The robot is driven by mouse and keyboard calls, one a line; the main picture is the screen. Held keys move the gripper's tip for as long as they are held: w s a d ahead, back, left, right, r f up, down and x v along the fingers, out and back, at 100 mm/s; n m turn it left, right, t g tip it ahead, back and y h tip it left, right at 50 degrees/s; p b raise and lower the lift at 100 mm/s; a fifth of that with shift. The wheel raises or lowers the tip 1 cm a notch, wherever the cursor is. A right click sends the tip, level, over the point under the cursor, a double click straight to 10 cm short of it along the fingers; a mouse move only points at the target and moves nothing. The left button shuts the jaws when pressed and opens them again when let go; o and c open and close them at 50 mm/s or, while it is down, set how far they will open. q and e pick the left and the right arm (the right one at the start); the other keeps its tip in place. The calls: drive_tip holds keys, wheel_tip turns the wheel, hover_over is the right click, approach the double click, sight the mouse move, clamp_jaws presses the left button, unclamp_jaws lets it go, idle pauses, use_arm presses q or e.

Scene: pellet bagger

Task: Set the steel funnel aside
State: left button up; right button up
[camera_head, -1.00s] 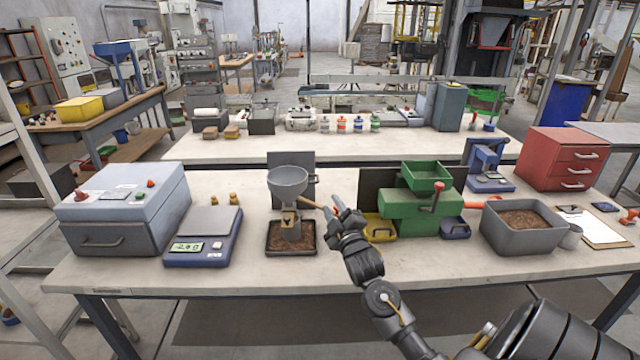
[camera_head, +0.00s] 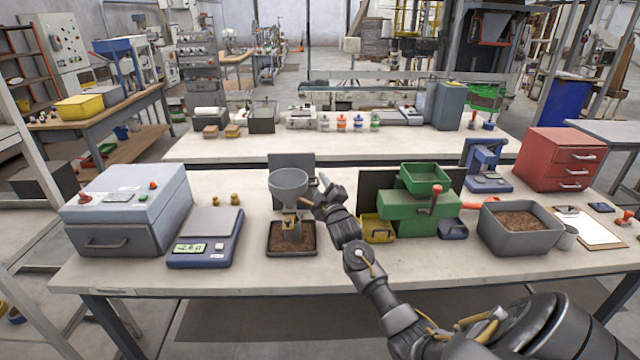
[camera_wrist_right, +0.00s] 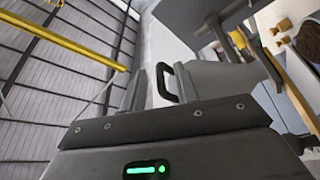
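The steel funnel (camera_head: 288,183) is a grey cone in the head view. It sits upright on a small stand with a wooden block (camera_head: 290,219), over a dark tray of brown pellets (camera_head: 291,252). My right gripper (camera_head: 322,190) is just right of the funnel, at the handle's outer end. Its fingers look apart; I cannot tell whether they touch the handle. In the right wrist view the gripper's fingers (camera_wrist_right: 160,88) stand apart, and grey surfaces to the right are hard to identify. My left gripper is not in view.
A scale (camera_head: 205,240) and a grey box machine (camera_head: 128,210) stand left of the funnel. A green machine (camera_head: 405,212) with a yellow bin (camera_head: 377,230) stands close to my right arm. The table's front strip (camera_head: 240,280) is clear.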

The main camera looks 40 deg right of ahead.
drive_tip(key=shift+c, duration=0.4)
clamp_jaws()
drive_tip(key=shift+a, duration=0.1)
